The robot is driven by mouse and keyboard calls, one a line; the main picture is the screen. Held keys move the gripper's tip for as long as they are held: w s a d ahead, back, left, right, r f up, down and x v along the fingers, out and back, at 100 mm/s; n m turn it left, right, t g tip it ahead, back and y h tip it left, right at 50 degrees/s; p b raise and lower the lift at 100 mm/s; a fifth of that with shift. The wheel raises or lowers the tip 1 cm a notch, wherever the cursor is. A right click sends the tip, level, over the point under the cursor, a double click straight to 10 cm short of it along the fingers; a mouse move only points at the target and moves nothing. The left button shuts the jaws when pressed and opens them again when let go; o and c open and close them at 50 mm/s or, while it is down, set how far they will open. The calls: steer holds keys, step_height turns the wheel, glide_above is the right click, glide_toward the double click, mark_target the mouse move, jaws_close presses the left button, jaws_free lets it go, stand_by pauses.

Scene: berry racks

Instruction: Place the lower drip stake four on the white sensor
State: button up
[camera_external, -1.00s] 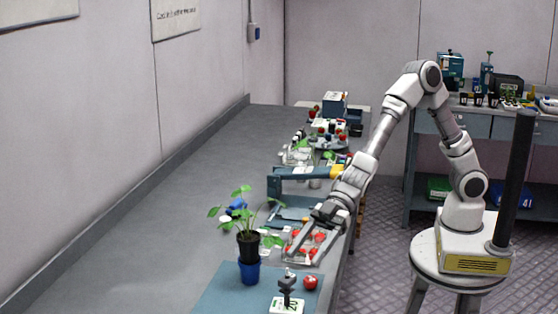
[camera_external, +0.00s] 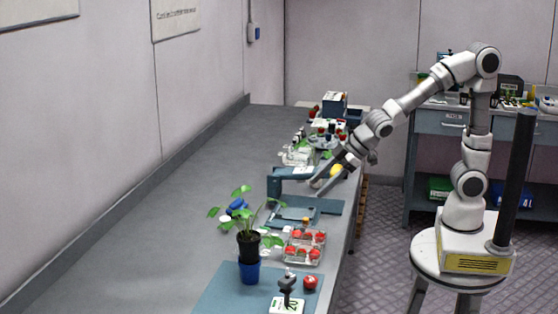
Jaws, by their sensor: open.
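My gripper (camera_external: 320,184) is open over the right side of the bench, close to a yellow piece (camera_external: 337,171) and the right end of a blue-grey arm-like fixture (camera_external: 288,174). I see nothing between its fingers, and I cannot tell whether it touches anything. A white block marked 20 (camera_external: 278,306) is at the front of the bench, with a dark upright piece at it; I cannot tell whether it is the white sensor. No drip stake, or number four on one, can be made out at this size.
Racks and boxes (camera_external: 334,104) crowd the far end. The bench's left side is largely clear.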

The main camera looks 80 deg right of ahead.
steer(key=s+d+r+m+h, duration=0.2)
steer(key=s+d+r+m, duration=0.3)
steer(key=s+d, duration=0.5)
steer(key=s+d+m+g, duration=0.1)
steer(key=s+d, duration=0.3)
steer(key=s, duration=0.6)
steer(key=shift+d+f+g, duration=0.2)
steer(key=shift+d+g, duration=0.1)
steer(key=shift+g, duration=0.4)
steer(key=shift+r, duration=0.1)
step_height(320, 180, up, 8)
steer(key=p, duration=0.7)
steer(key=shift+f+p, duration=0.2)
steer(key=shift+p, duration=0.15)
